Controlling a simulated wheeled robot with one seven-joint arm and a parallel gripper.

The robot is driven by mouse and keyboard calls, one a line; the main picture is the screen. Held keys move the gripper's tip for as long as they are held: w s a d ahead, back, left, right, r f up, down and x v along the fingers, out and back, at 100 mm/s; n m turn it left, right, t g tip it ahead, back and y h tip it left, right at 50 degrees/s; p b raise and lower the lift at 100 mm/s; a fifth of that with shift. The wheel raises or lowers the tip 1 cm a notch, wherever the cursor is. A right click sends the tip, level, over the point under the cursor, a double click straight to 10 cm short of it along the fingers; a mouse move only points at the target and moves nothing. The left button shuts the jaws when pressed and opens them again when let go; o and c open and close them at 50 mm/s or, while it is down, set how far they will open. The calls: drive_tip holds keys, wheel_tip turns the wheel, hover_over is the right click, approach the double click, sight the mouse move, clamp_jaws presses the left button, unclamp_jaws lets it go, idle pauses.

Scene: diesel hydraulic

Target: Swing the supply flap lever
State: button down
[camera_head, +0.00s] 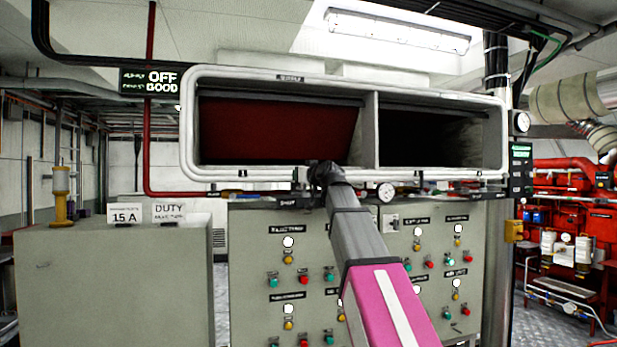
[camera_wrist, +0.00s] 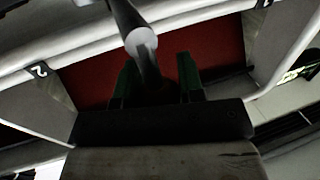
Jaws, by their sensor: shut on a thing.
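The supply flap is a dark red panel (camera_head: 275,130) in the left opening of the grey duct box. It also shows as a red surface in the wrist view (camera_wrist: 215,55). The lever is a grey rod with a pale round end (camera_wrist: 140,42) in the wrist view, running down between my fingers. My gripper (camera_wrist: 157,82) is shut on the lever, with one dark green finger on each side. In the head view my gripper (camera_head: 323,173) is at the box's lower rim, near the divider between the openings, and the lever cannot be made out there.
The right opening (camera_head: 430,135) is dark inside. A grey control cabinet (camera_head: 255,260) with coloured buttons stands below the box. A dial gauge (camera_head: 386,193) sits just right of my arm. A lower grey cabinet (camera_head: 110,290) is at left, red machinery (camera_head: 570,185) at right.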

drive_tip(key=shift+w+a, duration=0.2)
drive_tip(key=shift+a, duration=1.05)
drive_tip(key=shift+w+a, duration=0.25)
drive_tip(key=shift+a, duration=1)
drive_tip(key=shift+w+a, duration=0.2)
drive_tip(key=shift+a, duration=1.05)
drive_tip(key=c, duration=0.8)
unclamp_jaws()
drive_tip(key=shift+o, duration=0.2)
drive_tip(key=v, duration=1.1)
